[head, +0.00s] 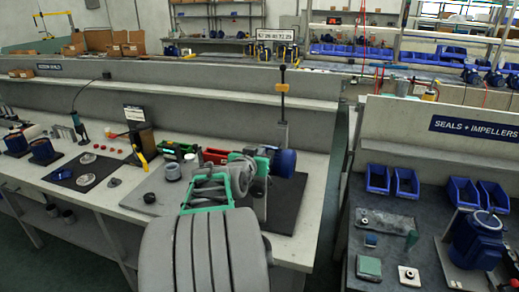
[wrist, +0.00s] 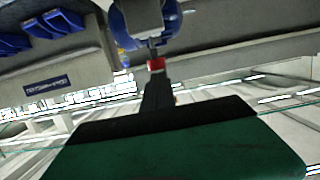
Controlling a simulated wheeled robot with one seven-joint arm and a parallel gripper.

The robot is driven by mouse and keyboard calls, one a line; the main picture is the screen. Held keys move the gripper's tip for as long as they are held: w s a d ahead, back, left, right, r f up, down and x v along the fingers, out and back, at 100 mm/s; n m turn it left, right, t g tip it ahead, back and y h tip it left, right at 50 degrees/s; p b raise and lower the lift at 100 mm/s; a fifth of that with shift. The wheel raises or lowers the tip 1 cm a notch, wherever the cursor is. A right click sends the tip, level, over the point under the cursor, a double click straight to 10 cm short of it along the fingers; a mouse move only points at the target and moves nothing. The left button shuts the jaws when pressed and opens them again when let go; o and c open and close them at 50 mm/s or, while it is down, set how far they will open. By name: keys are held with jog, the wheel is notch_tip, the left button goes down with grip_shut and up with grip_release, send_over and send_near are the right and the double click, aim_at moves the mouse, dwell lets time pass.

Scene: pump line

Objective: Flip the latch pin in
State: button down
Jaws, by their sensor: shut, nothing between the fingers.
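My gripper (wrist: 156,66) is shut and empty in the wrist view, its dark fingers together with a red tip. The tip is close to a small dark shaft-like part below a blue rounded pump or motor body (wrist: 146,22); I cannot tell if they touch. In the head view a blue motor (head: 284,162) sits on a dark mat at the bench's right end. My grey and green arm reaches toward it and hides much around it. I cannot clearly make out the latch pin in either view.
A tall dark post with a yellow block (head: 283,88) stands behind the motor. A separate right-hand bench holds blue bins (head: 378,178) and another blue pump (head: 477,238). A gap separates the benches.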

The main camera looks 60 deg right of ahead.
notch_tip(320, 180, down, 3)
jog(key=b, duration=0.3)
jog(key=shift+a+r+b, duration=0.1)
jog(key=shift+r+b, duration=0.1)
jog(key=shift+b, duration=0.1)
jog(key=shift+r, duration=0.1)
notch_tip(320, 180, up, 4)
jog(key=shift+r+p, duration=0.1)
jog(key=shift+p, duration=0.75)
jog(key=b+v, duration=0.2)
jog(key=v, duration=0.8)
jog(key=shift+r, duration=0.2)
